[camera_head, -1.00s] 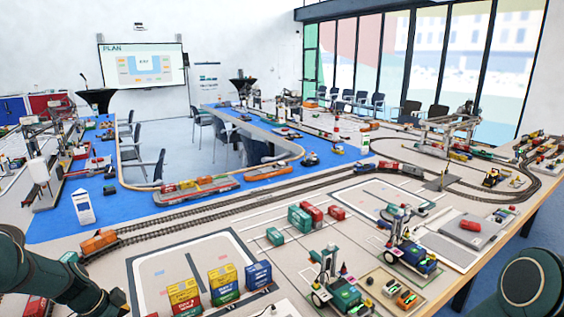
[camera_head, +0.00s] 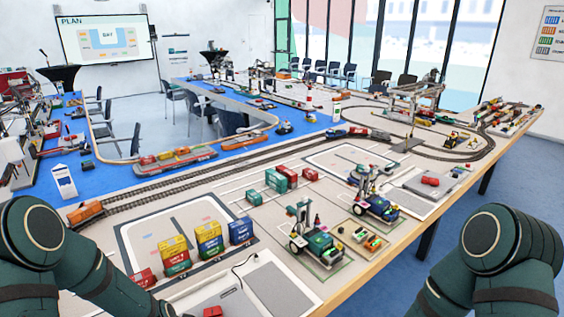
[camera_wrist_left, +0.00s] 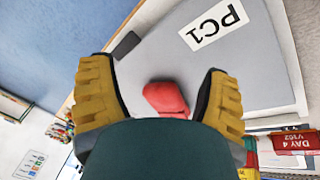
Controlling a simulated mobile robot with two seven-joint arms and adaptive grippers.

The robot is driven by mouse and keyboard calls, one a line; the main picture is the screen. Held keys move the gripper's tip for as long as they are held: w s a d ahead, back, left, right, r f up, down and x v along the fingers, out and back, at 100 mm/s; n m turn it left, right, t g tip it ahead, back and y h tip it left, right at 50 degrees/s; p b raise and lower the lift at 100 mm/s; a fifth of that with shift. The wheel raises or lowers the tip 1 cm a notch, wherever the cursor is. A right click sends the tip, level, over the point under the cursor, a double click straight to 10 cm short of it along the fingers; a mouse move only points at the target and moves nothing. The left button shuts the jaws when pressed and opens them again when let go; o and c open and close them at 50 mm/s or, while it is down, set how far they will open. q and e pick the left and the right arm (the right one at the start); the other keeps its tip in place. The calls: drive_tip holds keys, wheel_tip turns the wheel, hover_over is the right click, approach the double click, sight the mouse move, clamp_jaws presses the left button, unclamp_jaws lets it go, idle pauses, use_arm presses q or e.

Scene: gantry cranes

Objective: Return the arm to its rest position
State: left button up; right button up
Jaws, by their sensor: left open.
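My left arm (camera_head: 75,265) comes in from the left along the bottom of the head view; its gripper is below the picture edge there. In the left wrist view my left gripper (camera_wrist_left: 158,82) is open, with two yellow ridged fingers apart. A red block (camera_wrist_left: 166,98) shows between the fingers, over a grey pad with a "PC1" label (camera_wrist_left: 215,25). I cannot tell the height of the fingers above it. A red block (camera_head: 212,312) also shows at the bottom of the head view. My right arm (camera_head: 500,255) is at the lower right; its gripper is out of view.
The model table has container stacks (camera_head: 208,240), two small gantry cranes (camera_head: 315,240) and a curved rail track (camera_head: 200,180). An orange wagon (camera_head: 85,212) stands near my left arm. Blue floor (camera_head: 500,190) is clear beyond the table's right edge.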

use_arm(q)
drive_tip(key=s+d+f+n+h+b, duration=0.1)
drive_tip(key=s+d+f+n, duration=0.3)
drive_tip(key=s+d, duration=0.4)
drive_tip(key=d+f+b, duration=0.1)
drive_tip(key=d, duration=0.3)
drive_tip(key=shift+s+d+b, duration=0.3)
drive_tip(key=shift+s+d, duration=0.1)
